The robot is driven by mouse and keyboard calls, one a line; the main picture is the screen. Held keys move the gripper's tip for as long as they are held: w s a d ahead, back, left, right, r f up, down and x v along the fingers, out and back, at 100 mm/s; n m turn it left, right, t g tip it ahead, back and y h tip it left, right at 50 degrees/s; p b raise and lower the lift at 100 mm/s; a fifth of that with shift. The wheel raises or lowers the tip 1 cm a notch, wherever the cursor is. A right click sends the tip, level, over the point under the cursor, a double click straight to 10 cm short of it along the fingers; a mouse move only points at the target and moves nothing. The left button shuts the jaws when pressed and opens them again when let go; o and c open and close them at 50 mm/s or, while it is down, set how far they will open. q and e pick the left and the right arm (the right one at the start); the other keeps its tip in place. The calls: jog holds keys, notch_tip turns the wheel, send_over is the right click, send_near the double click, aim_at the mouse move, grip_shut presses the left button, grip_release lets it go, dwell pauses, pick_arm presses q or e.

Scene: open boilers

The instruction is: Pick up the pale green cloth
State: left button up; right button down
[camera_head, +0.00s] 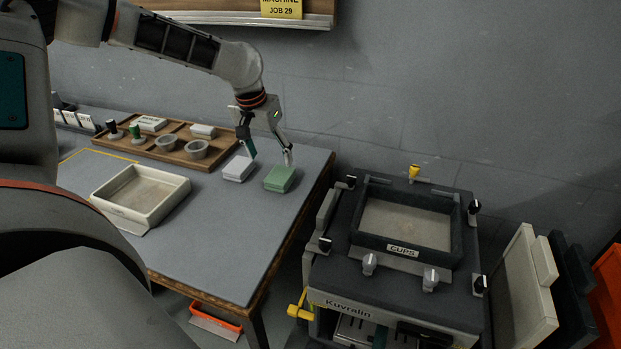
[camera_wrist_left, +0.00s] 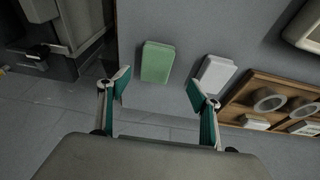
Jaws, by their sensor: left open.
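The pale green cloth (camera_head: 280,178) is a folded, block-like pad near the right edge of the grey table. In the left wrist view the green cloth (camera_wrist_left: 157,62) lies ahead of the fingertips, between their lines and nearer the left finger. My left gripper (camera_head: 270,158) is open and empty above the table, with one finger over the green cloth and the other by a white folded cloth (camera_head: 238,168). The wrist view shows the open left gripper (camera_wrist_left: 154,90) and the white cloth (camera_wrist_left: 215,74) beyond its right finger. My right gripper is not in view.
A wooden tray (camera_head: 222,157) with cups and small items stands at the table's back. A cream bin (camera_head: 143,216) sits to the left. A dark machine (camera_head: 330,268) stands right of the table. The table (camera_head: 222,262) is clear in front of the cloths.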

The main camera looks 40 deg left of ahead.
aim_at(280, 174)
pick_arm(q)
jog(key=shift+w+d+f, duration=0.2)
jog(key=shift+w+d, duration=0.05)
jog(key=shift+w, duration=0.15)
jog(key=shift+f, duration=0.1)
jog(key=shift+b+x, duration=0.35)
jog(key=shift+x, duration=0.9)
jog(key=shift+w+b+x, duration=0.15)
jog(key=shift+b+x, duration=0.1)
jog(key=shift+x, duration=0.95)
jog(key=shift+w+b+x, duration=0.1)
jog(key=shift+b+x, duration=0.1)
jog(key=shift+x, duration=0.95)
jog(key=shift+f, duration=0.25)
jog(key=c, duration=1.1)
